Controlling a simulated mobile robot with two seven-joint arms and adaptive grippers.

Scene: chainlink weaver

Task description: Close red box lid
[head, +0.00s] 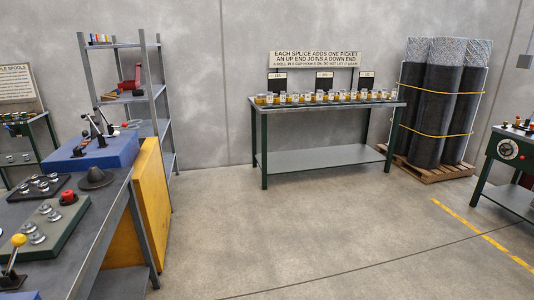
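A small red box (130,85) sits on a middle shelf of the grey metal rack at the left. A red part stands up at its right side and looks like a raised lid, but it is too small to be sure. Neither of my grippers is in view.
The grey shelf rack (164,100) stands behind a workbench (88,235) with a blue block, levers and knobs. A yellow panel (152,205) stands at the bench's right side. A table (318,158) with several jars is at the back. The middle floor (270,235) is clear.

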